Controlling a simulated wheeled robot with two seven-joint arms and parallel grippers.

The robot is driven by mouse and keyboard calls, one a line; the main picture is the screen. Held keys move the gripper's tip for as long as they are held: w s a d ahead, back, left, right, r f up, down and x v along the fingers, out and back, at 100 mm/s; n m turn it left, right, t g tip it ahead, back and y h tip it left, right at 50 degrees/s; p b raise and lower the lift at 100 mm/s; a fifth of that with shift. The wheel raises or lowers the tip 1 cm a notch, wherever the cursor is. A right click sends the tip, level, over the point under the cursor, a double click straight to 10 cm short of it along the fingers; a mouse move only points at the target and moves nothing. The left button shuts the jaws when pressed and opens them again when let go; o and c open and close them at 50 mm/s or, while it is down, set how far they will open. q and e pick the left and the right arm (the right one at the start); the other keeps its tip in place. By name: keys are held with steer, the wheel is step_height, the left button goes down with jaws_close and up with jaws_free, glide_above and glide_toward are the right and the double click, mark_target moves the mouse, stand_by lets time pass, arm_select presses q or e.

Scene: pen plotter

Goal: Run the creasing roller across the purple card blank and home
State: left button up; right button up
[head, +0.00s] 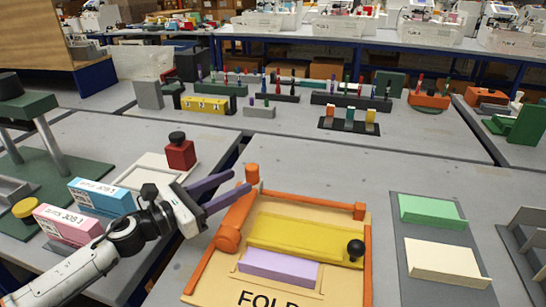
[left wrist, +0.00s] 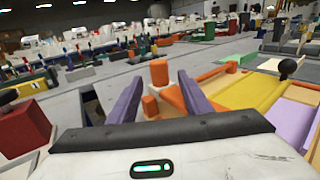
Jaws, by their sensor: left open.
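The fold board (head: 335,290) has an orange frame and carries a yellow roller bar (head: 300,238) with a black knob (head: 355,249) at its right end. The purple card blank (head: 278,267) lies just in front of the bar; the bar may hide part of it. My left gripper (head: 240,182) is open, its purple fingers beside the orange post (head: 253,174) at the frame's back left corner. In the left wrist view the post (left wrist: 159,73) shows between the fingers, with no contact clear. The yellow bar (left wrist: 250,92) and knob (left wrist: 288,66) are to the right there. My right gripper is not in view.
Green (head: 430,210) and cream (head: 440,262) cards lie on a grey tray to the right. A red block with a black knob (head: 180,152) and blue (head: 100,196) and pink (head: 67,223) boxes stand left, near my arm. Pen racks stand behind; bare table lies behind the fold board.

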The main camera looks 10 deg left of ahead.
mark_target(247, 174)
arm_select(q)
steer(key=shift+w+f, duration=0.15)
steer(key=shift+w, duration=0.3)
steer(key=shift+w+d+r, duration=0.15)
steer(key=shift+w+r, duration=0.05)
steer(key=shift+r, duration=0.05)
steer(key=shift+w+d+r+p, duration=0.2)
steer(key=shift+w+d+p, duration=0.2)
steer(key=shift+w+d, duration=0.45)
steer(key=x, duration=0.5)
steer(key=shift+w+d+f, duration=0.15)
steer(key=shift+w, duration=0.05)
steer(key=shift+w+d, duration=0.35)
steer(key=shift+w, duration=0.15)
steer(key=shift+f, duration=0.1)
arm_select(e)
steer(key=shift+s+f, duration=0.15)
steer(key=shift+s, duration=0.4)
arm_select(q)
jaws_close()
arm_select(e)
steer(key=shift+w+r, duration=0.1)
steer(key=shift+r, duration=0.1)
